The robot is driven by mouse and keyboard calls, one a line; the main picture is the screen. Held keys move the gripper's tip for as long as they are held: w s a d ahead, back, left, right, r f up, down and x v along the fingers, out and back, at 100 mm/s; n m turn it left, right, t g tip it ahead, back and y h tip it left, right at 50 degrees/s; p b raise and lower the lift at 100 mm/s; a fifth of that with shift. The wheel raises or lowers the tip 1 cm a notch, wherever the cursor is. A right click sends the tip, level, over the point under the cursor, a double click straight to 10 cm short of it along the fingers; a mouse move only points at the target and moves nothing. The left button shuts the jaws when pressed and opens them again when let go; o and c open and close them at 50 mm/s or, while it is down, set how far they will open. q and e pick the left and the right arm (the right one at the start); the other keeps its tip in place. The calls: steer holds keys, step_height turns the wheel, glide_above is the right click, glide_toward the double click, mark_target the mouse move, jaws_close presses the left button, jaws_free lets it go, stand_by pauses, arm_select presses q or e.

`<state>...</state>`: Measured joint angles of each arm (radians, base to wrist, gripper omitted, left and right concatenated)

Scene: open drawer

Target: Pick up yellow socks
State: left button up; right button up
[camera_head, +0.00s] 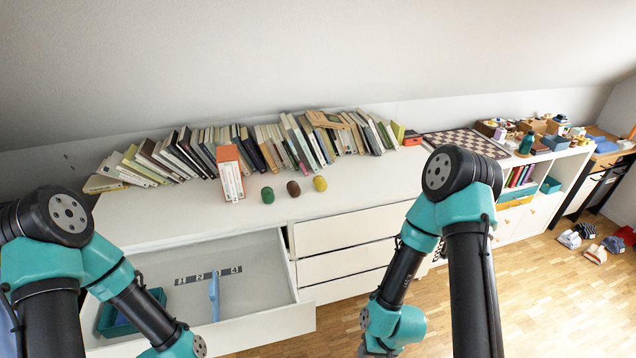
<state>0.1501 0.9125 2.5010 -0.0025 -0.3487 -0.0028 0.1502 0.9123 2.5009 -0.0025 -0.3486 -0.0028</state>
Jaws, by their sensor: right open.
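The yellow socks (320,184) look like a small rolled ball on the white dresser top (370,185). They are the rightmost of three balls in a row. My right gripper (374,350) is at the bottom edge, partly cut off, low in front of the dresser drawers. It is open and well apart from the yellow socks. My left arm's wrist shows at the bottom edge over the open drawer (290,318), and its gripper is out of frame.
A brown ball (293,188) and a green ball (267,195) lie left of the yellow one. An orange-and-white box (230,173) stands beside them, with leaning books (290,145) behind. The open drawer holds a blue divider (214,297) and a teal tray (112,322).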

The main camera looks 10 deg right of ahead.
arm_select(q)
steer(key=shift+o, duration=0.4)
steer(key=o, duration=0.6)
